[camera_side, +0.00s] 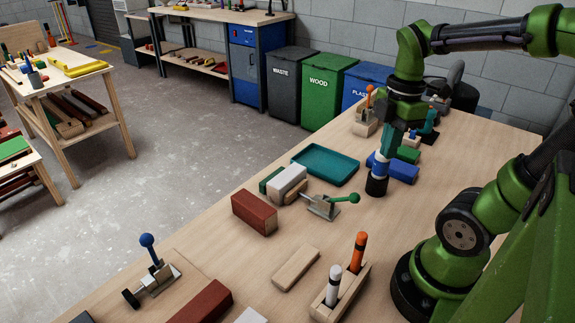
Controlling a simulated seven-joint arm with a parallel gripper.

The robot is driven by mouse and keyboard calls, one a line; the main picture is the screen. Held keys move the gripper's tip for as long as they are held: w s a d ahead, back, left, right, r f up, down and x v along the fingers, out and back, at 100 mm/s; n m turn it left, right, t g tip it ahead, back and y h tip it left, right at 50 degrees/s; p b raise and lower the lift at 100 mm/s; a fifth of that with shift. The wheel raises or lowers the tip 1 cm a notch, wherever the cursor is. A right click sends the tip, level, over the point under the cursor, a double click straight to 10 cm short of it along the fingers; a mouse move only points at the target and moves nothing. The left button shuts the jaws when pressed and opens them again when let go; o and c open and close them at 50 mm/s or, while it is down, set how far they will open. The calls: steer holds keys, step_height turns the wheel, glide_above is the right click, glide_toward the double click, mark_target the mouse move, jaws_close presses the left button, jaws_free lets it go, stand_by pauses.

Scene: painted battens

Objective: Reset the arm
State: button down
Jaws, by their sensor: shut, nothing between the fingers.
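My gripper (386,150) points down over the right half of the wooden bench, at the end of my green and black arm. Its fingers look shut and hold nothing. A short blue, pale and black upright piece (377,180) shows right below the fingers; I cannot tell whether they touch. A blue block (403,172) lies just behind it, with a green block (408,155) beyond. My arm hides part of the bench's far end.
A teal tray (325,167), a red-brown block (254,211), a white block (287,182) and a green-handled clamp (325,207) lie left of my gripper. A wooden holder (340,292) with orange and white pens and a bare batten (296,269) are nearer. Bench between is clear.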

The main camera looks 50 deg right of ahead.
steer(key=w+a+r+m+t, duration=0.1)
steer(key=w+a+m+t, duration=0.1)
steer(key=a+m, duration=0.4)
steer(key=w+a+r+m+t+y, duration=0.1)
steer(key=a+m+t, duration=0.4)
steer(key=m, duration=0.5)
steer(key=shift+w+a+r, duration=0.7)
steer(key=shift+w+a, duration=0.1)
steer(key=shift+w, duration=0.25)
